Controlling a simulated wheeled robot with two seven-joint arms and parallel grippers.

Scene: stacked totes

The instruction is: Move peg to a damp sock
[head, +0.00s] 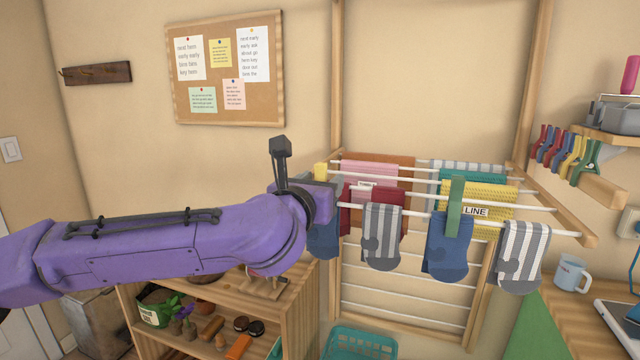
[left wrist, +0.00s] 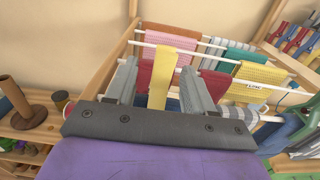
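Several socks hang on the front rail of a drying rack. They are a grey striped sock (head: 382,225), a blue sock (head: 447,255) under a green peg (head: 455,205), a white-and-grey striped sock (head: 522,250), and a blue sock (head: 323,242) partly behind my left gripper. I cannot tell which is damp. A yellow peg (head: 321,171) stands upright at the rail's left end; it also shows in the left wrist view (left wrist: 161,78). My left gripper (left wrist: 160,85) is open, with its two grey fingers either side of the yellow peg and gaps visible. My right gripper is not in view.
Cloths hang on the rails behind, including a yellow one (head: 480,195) labelled LINE. More pegs (head: 565,150) line a shelf edge at right. A mug (head: 570,272) stands on the right counter. A wooden shelf unit (head: 300,300) stands below my left arm, beside a teal basket (head: 345,345).

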